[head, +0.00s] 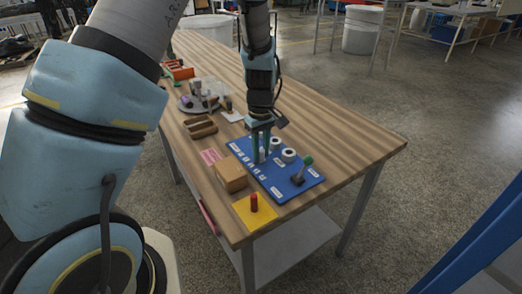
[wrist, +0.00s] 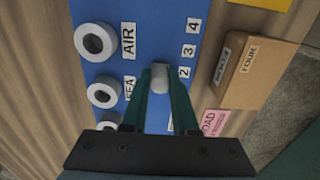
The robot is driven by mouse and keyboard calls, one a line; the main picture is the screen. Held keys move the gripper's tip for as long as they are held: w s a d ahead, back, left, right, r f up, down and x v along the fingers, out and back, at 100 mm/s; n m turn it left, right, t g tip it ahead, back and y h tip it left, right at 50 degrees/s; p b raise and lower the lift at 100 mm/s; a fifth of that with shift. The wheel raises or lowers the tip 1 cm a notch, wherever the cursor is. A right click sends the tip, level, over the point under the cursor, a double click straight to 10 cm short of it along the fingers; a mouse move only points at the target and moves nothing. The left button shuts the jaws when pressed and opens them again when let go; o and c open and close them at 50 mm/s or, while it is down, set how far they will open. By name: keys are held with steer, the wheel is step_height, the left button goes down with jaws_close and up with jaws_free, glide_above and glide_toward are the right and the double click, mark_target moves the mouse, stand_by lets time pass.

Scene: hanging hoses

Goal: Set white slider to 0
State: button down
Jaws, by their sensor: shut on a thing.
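The blue panel (head: 282,168) lies on the wooden table, with printed labels and several fittings; it also fills the middle of the wrist view (wrist: 150,20). The white slider (wrist: 160,73) is a small pale knob between my fingertips, beside the number label 2 (wrist: 184,72). Labels 3 (wrist: 188,51) and 4 (wrist: 222,25) lie farther up in the wrist view. The 0 label cannot be made out. My gripper (wrist: 160,80) is shut on the slider, and in the head view my gripper (head: 261,157) reaches down onto the panel.
White rings (wrist: 96,42) stand on the panel beside the AIR and SEA labels. A green-topped lever (head: 307,161) is at the panel's right. A cardboard box (head: 231,177) and a yellow mat (head: 243,214) with a red peg (head: 254,202) sit close by.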

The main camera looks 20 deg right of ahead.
mark_target(250, 149)
steer(key=shift+w, duration=0.1)
stand_by(0.6)
steer(key=w, duration=0.3)
steer(key=w+a, duration=0.1)
steer(key=w, duration=0.2)
steer(key=shift+w+a, duration=0.1)
steer(key=c, duration=0.7)
jaws_free()
step_height(250, 149, up, 11)
steer(key=shift+f+b, duration=0.1)
steer(key=shift+b, duration=0.95)
steer(key=shift+a, duration=0.1)
